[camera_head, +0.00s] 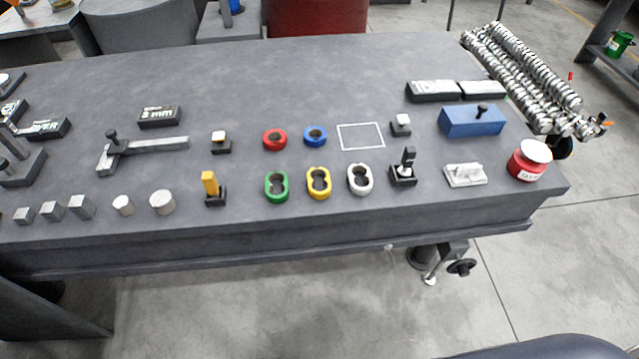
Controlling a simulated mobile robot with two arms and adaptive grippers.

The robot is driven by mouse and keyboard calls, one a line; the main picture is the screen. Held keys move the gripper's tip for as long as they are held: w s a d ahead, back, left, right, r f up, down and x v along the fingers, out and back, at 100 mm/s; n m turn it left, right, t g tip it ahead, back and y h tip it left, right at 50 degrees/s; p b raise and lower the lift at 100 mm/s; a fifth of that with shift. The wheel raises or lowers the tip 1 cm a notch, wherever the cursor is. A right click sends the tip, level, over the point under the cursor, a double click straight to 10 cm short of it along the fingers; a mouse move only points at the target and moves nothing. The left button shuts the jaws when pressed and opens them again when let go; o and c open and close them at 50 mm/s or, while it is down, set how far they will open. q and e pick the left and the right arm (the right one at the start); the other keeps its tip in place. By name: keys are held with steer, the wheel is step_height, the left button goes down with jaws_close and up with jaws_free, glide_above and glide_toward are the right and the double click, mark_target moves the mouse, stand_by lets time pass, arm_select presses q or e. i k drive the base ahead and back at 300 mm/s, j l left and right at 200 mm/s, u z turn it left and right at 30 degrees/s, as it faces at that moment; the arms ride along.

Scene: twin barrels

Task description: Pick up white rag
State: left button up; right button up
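No cloth that is plainly a rag stands out. A small whitish, lumpy piece (465,174) lies near the front right edge of the grey table (300,70), between a black fixture and a red pot; it may be the white rag, but it is too small to tell. A white square outline (361,136) is on the tabletop near the middle and looks flat. Neither my left nor my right gripper is in view.
A red pot with a white lid (530,160) stands right of the whitish piece. A blue block (472,120) is behind it, and a black fixture (403,172) is left of it. Coloured rings (318,182), metal blocks and cylinders line the front. The back middle is clear.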

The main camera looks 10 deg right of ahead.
mark_target(466, 174)
steer(key=z, duration=1.25)
